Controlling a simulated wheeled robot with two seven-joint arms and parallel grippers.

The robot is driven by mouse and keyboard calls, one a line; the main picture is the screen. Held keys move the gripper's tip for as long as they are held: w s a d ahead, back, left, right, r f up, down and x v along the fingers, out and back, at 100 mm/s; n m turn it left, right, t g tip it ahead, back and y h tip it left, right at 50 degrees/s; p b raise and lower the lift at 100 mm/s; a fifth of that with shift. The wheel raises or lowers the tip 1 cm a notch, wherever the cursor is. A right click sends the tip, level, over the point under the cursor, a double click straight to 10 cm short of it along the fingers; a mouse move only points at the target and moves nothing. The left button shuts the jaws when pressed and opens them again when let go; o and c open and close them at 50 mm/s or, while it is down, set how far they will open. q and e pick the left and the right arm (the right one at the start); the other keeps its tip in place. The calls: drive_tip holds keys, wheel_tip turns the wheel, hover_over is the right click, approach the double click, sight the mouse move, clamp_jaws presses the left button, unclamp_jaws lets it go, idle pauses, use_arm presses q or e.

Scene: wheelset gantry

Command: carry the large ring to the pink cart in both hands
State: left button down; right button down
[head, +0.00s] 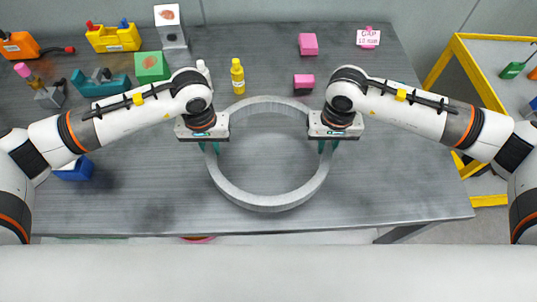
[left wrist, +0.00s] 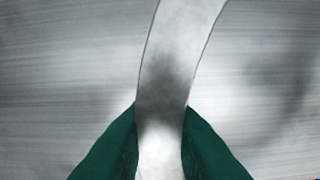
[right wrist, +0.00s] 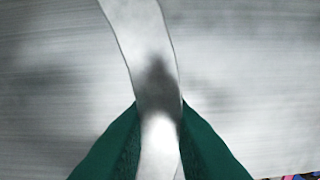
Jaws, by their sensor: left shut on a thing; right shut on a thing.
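The large grey metal ring (head: 268,203) lies flat at the middle of the grey table, on it or just above it; I cannot tell which. My left gripper (head: 210,147) is shut on the ring's left side, and my right gripper (head: 328,146) is shut on its right side. In the left wrist view the ring's band (left wrist: 178,45) runs between the green fingers. In the right wrist view the band (right wrist: 145,45) also sits between the green fingers. The grippers hide parts of the ring's sides. I cannot make out a pink cart.
A yellow bottle (head: 237,76) stands close behind the ring, with a pink block (head: 303,83) behind its right side. Tools and coloured parts crowd the table's back left. A yellow-framed stand (head: 457,60) is at the right. The table's front right (head: 400,190) is clear.

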drive_tip(key=shift+r, duration=0.1)
idle(0.4)
